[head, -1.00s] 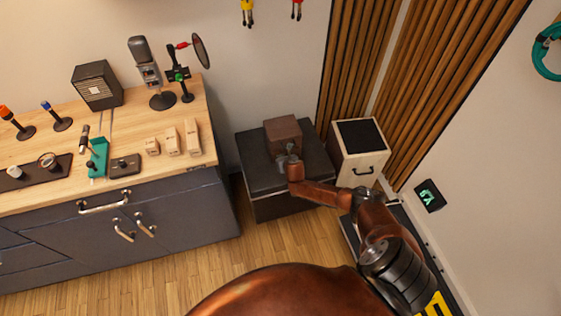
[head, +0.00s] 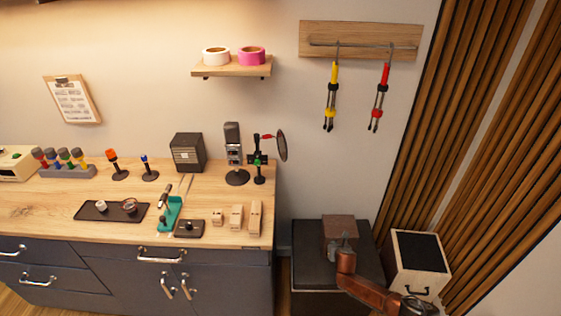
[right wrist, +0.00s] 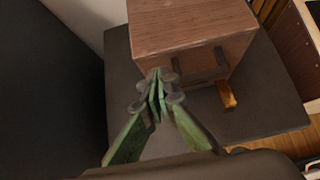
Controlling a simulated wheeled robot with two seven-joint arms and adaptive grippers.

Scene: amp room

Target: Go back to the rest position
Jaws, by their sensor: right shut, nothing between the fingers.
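My right gripper (head: 345,243) is at the lower right of the head view, in front of a brown wooden box (head: 340,229). In the right wrist view, its green fingers (right wrist: 157,93) are together with nothing between them. The wooden box (right wrist: 190,40) stands just beyond the fingertips, with a dark handle on its front. Whether the fingertips touch the box, I cannot tell. The box rests on a dark low cabinet (head: 308,262). My left gripper is not in view.
A workbench (head: 60,215) with microphones, a teal stand and small wooden blocks is on the left. A pale box with a black top (head: 422,252) stands right of the dark cabinet. Wooden slats line the right wall.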

